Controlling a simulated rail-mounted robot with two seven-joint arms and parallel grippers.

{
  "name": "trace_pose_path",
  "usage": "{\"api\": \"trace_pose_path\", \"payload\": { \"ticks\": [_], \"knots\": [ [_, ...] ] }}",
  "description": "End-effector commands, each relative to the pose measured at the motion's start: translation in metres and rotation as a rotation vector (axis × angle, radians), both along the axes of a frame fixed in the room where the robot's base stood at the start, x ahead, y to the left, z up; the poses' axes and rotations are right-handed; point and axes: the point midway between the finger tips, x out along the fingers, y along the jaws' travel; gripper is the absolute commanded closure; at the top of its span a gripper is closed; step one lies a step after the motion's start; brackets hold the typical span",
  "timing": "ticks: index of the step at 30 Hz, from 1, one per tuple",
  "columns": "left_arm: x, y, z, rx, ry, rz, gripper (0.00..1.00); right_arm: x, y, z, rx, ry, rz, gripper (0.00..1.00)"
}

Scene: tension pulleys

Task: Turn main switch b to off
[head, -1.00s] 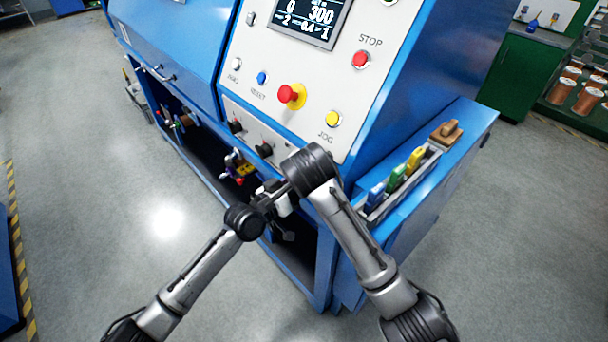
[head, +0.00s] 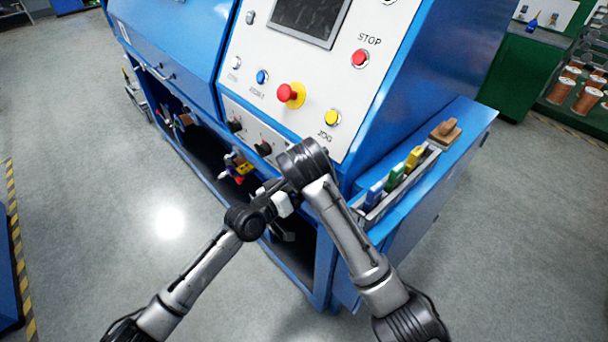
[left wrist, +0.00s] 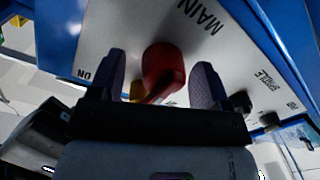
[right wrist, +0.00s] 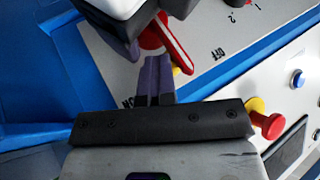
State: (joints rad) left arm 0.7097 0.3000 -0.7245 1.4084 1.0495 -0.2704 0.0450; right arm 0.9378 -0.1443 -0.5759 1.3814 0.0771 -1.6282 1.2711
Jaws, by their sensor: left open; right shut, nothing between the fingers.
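The red main switch handle (right wrist: 176,42) sits on a pale panel in the right wrist view. Its long end points between the OFF and ON marks, closer to OFF. My right gripper (right wrist: 155,64) is shut and empty, its fingertips right beside the handle; contact is unclear. In the left wrist view the red handle (left wrist: 163,68) lies between the spread fingers of my left gripper (left wrist: 160,82), which is open. A MAIN label is near it. In the head view the arms hide the switch, and I cannot read a letter b.
The blue machine's control panel (head: 308,75) carries a dark screen (head: 308,15), a red emergency knob (head: 290,94), a STOP button (head: 360,57) and a yellow JOG button (head: 332,118). A rack with coloured handles (head: 395,180) stands right of my arms. Both grippers are close together.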

Motion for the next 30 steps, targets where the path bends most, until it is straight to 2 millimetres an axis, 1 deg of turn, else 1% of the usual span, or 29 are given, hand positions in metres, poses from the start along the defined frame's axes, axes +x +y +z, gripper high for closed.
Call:
{"api": "trace_pose_path", "payload": {
  "ticks": [4, 8, 18, 22, 27, 30],
  "knots": [
    [0.000, 0.001, 0.000, 0.000, 0.000, 0.001, 0.30, 0.000, 0.001, -0.001, 0.002, 0.000, 0.003, 1.00],
    [-0.006, 0.006, -0.001, 0.001, 0.001, 0.000, 0.30, 0.000, 0.001, -0.001, 0.002, 0.000, 0.004, 1.00],
    [-0.041, 0.034, 0.000, 0.000, 0.002, 0.001, 0.30, 0.000, 0.001, -0.001, 0.001, 0.001, 0.004, 1.00],
    [-0.051, 0.043, 0.000, -0.001, 0.002, 0.001, 0.30, 0.000, 0.001, -0.002, 0.001, 0.001, 0.004, 1.00],
    [-0.061, 0.049, -0.001, 0.001, 0.004, -0.001, 0.30, 0.000, 0.002, -0.002, 0.001, 0.001, 0.004, 1.00],
    [-0.070, 0.047, -0.009, 0.015, 0.017, -0.007, 0.30, 0.000, 0.002, -0.002, 0.001, 0.002, 0.003, 1.00]
  ]
}}
